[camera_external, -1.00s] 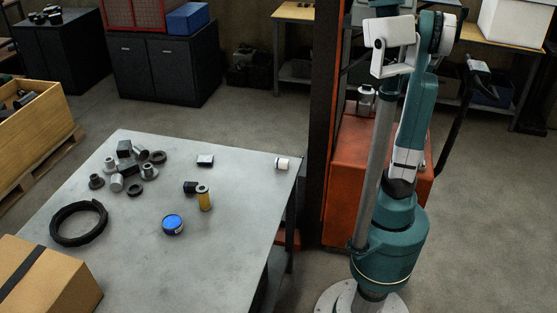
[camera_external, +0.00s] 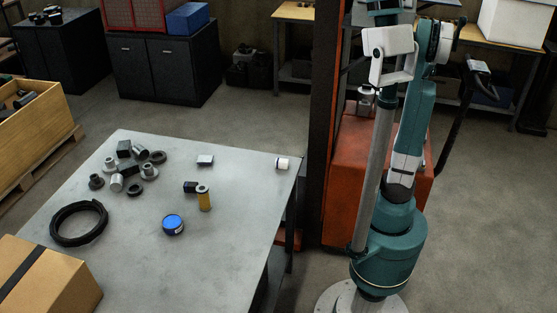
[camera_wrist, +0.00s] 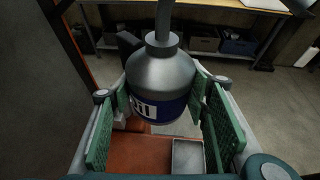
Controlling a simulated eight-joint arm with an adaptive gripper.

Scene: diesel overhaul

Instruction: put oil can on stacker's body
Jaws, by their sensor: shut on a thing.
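The oil can (camera_wrist: 160,85) is a grey metal can with a spout and a dark blue label, upright in the wrist view. My gripper (camera_wrist: 160,100) is shut on it, with a green pad at each side. The stacker's body (camera_external: 345,180) is the orange-red block behind my arm in the external view. It also shows below the can in the wrist view (camera_wrist: 140,152). The can shows small in the external view (camera_external: 366,99), at the top of the body; I cannot tell whether it touches it. My fingers are mostly hidden there.
The stacker's dark mast (camera_external: 323,120) stands left of its body, and its handle (camera_external: 478,66) is at the right. A grey table (camera_external: 235,230) at the left holds several small parts. A workbench (camera_wrist: 225,15) stands beyond the can.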

